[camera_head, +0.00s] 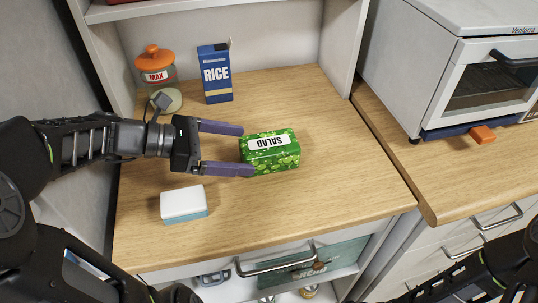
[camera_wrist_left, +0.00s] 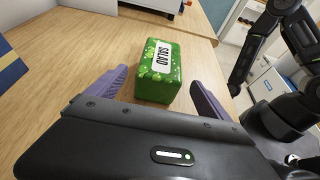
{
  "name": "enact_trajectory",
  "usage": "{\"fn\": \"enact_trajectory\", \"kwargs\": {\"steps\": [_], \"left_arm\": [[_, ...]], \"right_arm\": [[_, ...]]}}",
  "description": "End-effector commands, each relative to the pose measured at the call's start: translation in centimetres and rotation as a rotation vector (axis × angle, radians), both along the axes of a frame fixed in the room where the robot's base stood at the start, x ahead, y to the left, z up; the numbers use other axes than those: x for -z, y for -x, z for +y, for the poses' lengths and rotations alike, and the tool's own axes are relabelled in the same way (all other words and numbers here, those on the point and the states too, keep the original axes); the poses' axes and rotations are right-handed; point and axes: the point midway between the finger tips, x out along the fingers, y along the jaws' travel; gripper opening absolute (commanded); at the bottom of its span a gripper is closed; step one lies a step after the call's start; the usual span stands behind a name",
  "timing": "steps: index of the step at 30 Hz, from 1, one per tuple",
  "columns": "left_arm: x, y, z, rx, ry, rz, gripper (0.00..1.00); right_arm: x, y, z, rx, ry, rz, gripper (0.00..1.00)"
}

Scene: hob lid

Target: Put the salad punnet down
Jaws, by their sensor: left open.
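The green salad punnet (camera_head: 272,158) rests on the wooden worktop (camera_head: 330,200), its white SALAD label upside down in the head view. It also shows in the left wrist view (camera_wrist_left: 155,88), just ahead of my gripper. My left gripper (camera_head: 246,150) is open, with its purple fingers pointing at the punnet's left end. The fingertips are at that end, one on each side; whether they touch it I cannot tell. Nothing is held between the fingers. My right arm shows at the lower right, but its gripper is out of sight.
A white and blue box (camera_head: 184,205) lies in front of my left gripper. A blue RICE box (camera_head: 215,75) and an orange-lidded jar (camera_head: 155,68) stand at the back. A toaster oven (camera_head: 470,75) stands on the right counter. The worktop right of the punnet is clear.

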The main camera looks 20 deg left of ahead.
Motion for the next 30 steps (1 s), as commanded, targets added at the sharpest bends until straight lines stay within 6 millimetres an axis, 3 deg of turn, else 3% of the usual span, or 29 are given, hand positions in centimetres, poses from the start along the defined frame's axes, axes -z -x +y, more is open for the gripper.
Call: {"fn": "enact_trajectory", "kwargs": {"steps": [13, 21, 30], "left_arm": [[0.4, -0.1, -0.1, 0.001, 0.0, 0.0, 0.91], [1.3, -1.4, -1.8, 0.001, 0.002, 0.001, 0.91], [1.4, -1.5, -2.0, 0.0, 0.0, 0.0, 0.91]], "right_arm": [[0.4, 0.0, 0.0, 0.0, 0.0, -0.001, 0.87], [0.6, 0.0, 0.0, 0.0, 0.0, 0.0, 0.87], [0.6, 0.0, 0.0, 0.0, 0.0, 0.0, 0.87]]}}
